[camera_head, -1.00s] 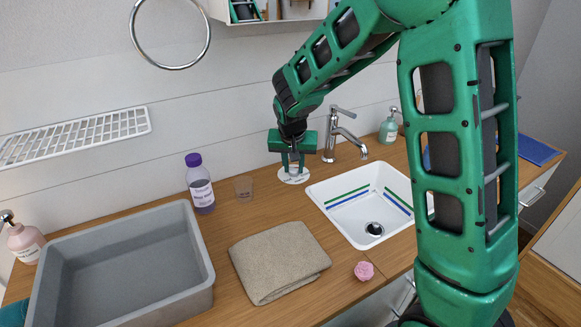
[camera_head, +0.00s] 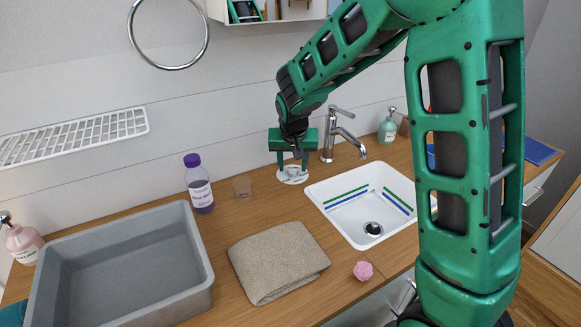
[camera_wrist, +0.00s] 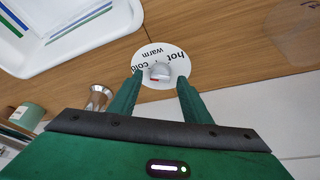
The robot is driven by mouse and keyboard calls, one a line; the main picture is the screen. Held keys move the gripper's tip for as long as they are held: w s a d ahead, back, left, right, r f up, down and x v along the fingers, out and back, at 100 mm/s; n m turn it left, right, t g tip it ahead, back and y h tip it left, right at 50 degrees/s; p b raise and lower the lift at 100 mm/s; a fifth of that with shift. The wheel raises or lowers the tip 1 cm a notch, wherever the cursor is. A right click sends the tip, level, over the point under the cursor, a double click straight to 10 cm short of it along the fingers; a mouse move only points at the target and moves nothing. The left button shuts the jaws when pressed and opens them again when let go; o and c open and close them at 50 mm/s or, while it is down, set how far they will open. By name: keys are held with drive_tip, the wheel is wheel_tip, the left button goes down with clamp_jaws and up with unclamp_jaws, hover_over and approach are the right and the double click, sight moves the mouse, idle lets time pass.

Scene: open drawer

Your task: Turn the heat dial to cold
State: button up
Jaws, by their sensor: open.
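The heat dial is a white round plate (camera_wrist: 176,57) with the words hot, warm and cold, and a small grey knob (camera_wrist: 160,71) with a red mark on it. The red mark lies on the side near the word cold; its exact setting I cannot tell. In the head view the dial plate (camera_head: 292,176) lies flat on the wooden counter, left of the tap. My gripper (camera_wrist: 158,84) is open just above the dial, one finger on each side of the knob. In the head view my gripper (camera_head: 293,163) hides part of the dial.
A chrome tap (camera_head: 336,135) and white sink (camera_head: 352,226) stand right of the dial. A folded cloth (camera_head: 277,261), pink object (camera_head: 363,270) and grey tub (camera_head: 128,262) lie nearer.

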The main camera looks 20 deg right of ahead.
drive_tip(key=v, duration=1)
drive_tip(key=shift+f, duration=0.1)
drive_tip(key=s+d+r+m+g, duration=0.1)
drive_tip(key=s+d, duration=0.8)
drive_tip(key=d, duration=0.1)
drive_tip(key=s+d+f+m+g, duration=0.1)
drive_tip(key=s+d, duration=0.3)
drive_tip(key=s, duration=0.9)
drive_tip(key=s+d+f+g+y, duration=0.1)
drive_tip(key=s+d, duration=0.3)
drive_tip(key=s, duration=1)
drive_tip(key=shift+f+m+g+y, duration=0.2)
drive_tip(key=shift+m+g+y, duration=0.15)
drive_tip(key=shift+g, duration=0.25)
drive_tip(key=shift+d, duration=0.1)
